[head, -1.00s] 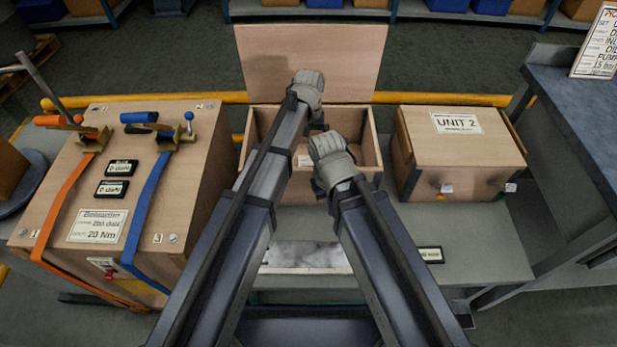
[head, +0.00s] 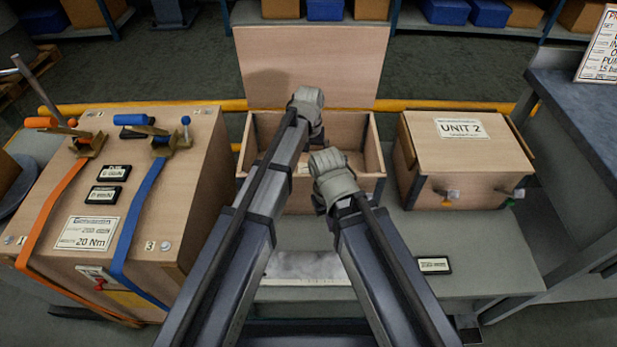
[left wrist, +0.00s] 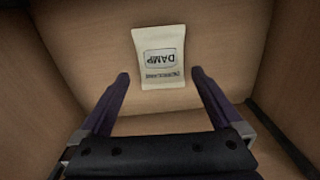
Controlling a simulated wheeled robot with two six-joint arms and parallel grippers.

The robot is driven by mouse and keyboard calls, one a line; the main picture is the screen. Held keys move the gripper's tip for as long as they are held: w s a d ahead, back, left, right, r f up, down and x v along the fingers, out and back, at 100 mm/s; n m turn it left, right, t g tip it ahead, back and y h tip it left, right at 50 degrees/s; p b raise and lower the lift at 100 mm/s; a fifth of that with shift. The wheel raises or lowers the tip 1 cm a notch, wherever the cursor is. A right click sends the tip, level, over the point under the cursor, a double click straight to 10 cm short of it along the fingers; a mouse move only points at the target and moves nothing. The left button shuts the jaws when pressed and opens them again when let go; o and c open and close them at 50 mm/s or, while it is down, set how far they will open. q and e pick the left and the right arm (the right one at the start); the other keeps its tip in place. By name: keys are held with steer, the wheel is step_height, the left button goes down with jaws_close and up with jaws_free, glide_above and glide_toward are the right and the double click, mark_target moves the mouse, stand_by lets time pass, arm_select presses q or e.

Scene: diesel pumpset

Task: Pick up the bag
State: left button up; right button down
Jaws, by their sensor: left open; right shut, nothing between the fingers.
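The bag (left wrist: 161,57) is a small cream packet with a grey label reading DAMP, upside down in the left wrist view. It lies inside the open wooden box (head: 376,165); in the head view I cannot make it out for certain behind my arms. My left gripper (left wrist: 160,76) is open, its two dark fingers apart, with the bag ahead of and between the tips, not gripped. In the head view my left gripper (head: 307,108) is over the box's back part. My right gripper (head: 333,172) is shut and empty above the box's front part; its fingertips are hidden.
The box's raised lid (head: 330,60) stands behind it. A closed UNIT 2 box (head: 460,160) is to the right, and a wooden chest (head: 130,190) with orange and blue straps is to the left. The grey bench top (head: 470,245) is mostly bare at the front right.

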mark_target(309, 169)
arm_select(q)
step_height(309, 169, down, 4)
steer(key=b, duration=0.3)
steer(key=shift+s+a+f+b, duration=0.15)
steer(key=shift+f+b, duration=0.1)
steer(key=shift+b, duration=0.15)
arm_select(e)
step_height(309, 169, down, 4)
steer(key=shift+d+f, duration=0.1)
steer(key=shift+f, duration=0.15)
steer(key=shift+r, duration=0.1)
arm_select(q)
steer(key=shift+r, duration=0.1)
steer(key=shift+c, duration=0.4)
steer(key=c, duration=1.1)
steer(key=shift+r, duration=0.1)
arm_select(e)
steer(key=shift+r, duration=0.1)
